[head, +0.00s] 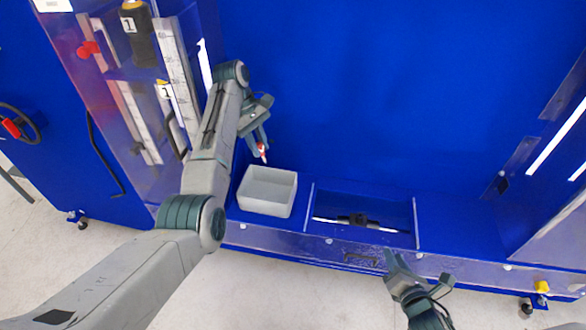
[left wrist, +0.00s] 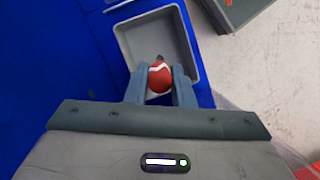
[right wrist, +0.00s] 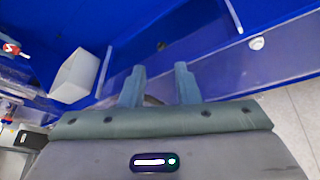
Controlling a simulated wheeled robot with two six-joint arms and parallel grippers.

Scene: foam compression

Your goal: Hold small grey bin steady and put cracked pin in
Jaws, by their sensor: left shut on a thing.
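The small grey bin (head: 268,207) stands upright and open on the blue ledge; it also shows in the left wrist view (left wrist: 130,47) and the right wrist view (right wrist: 72,80). The red and white pin (head: 262,152) is between the fingers of my left gripper (head: 258,143), above the bin's back left edge. The left wrist view shows the pin (left wrist: 159,78) gripped, its dark tip over the bin opening. A crack cannot be made out. My right gripper (right wrist: 160,75) is open and empty, right of the bin and apart from it.
A recess (head: 360,208) with a dark object in it lies right of the bin. A clear panel (head: 300,243) runs along the ledge front. A blue wall stands behind, and a rack with rulers (head: 174,60) stands at left.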

